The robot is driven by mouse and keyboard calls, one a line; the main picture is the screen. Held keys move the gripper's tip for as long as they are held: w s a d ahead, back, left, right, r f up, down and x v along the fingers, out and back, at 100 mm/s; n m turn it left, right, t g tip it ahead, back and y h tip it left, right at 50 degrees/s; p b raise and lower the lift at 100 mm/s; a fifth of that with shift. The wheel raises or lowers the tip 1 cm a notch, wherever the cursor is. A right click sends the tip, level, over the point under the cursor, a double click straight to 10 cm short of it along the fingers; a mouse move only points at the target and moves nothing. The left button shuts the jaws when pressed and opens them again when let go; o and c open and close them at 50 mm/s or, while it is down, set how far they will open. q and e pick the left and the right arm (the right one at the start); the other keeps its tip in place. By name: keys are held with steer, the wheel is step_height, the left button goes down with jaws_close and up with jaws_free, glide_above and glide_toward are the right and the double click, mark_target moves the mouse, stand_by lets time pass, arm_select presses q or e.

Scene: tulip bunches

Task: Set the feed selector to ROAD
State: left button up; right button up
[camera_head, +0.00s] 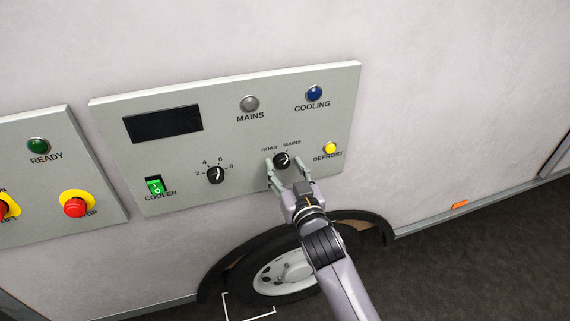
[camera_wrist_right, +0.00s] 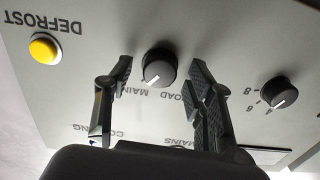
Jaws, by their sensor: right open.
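The feed selector (camera_head: 282,159) is a small black round knob on the grey panel, below the labels ROAD on the left and MAINS on the right. Its white mark points up and right, toward MAINS. In the wrist view, which is upside down, the knob (camera_wrist_right: 158,66) has its mark on the MAINS side. My right gripper (camera_head: 287,164) is open, with one finger on each side of the knob. In the wrist view its fingers (camera_wrist_right: 160,75) show visible gaps to the knob; depth contact is unclear. My left gripper is not in view.
The grey panel (camera_head: 105,118) also carries a numbered knob (camera_head: 216,175), a green COOLER switch (camera_head: 155,186), a yellow DEFROST button (camera_head: 330,148), a blue COOLING lamp (camera_head: 314,93) and a grey MAINS lamp (camera_head: 249,103). A red stop button (camera_head: 75,207) is on the panel at left.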

steer(key=shift+w+a, duration=0.1)
steer(key=shift+w, duration=0.2)
steer(key=shift+c, duration=0.4)
steer(key=c, duration=1.1)
